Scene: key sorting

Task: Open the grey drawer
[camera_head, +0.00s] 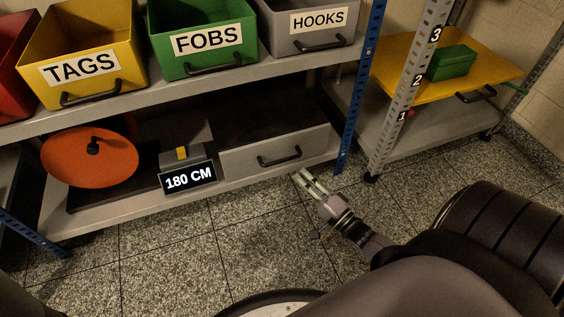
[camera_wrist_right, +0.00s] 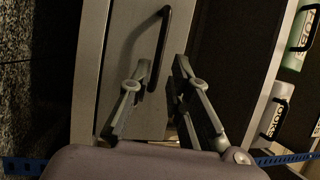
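The grey drawer (camera_head: 240,161) is on the lower shelf, with a black bar handle (camera_head: 280,157) on its front. The drawer front (camera_wrist_right: 121,75) and the handle (camera_wrist_right: 161,45) also show in the right wrist view. My right gripper (camera_head: 301,174) is just below and right of the handle in the head view. In the wrist view its two fingers (camera_wrist_right: 164,65) are apart, with the handle's near end close to the left fingertip. Contact cannot be told. Behind the front is a dark area; I cannot tell how far the drawer is out. My left gripper is not in view.
A 180 CM sign (camera_head: 189,178) and an orange disc (camera_head: 75,157) are left of the drawer. Bins labelled TAGS, FOBS and HOOKS (camera_head: 318,20) stand on the shelf above. A blue post (camera_head: 361,80) is right of the drawer. The floor in front is clear.

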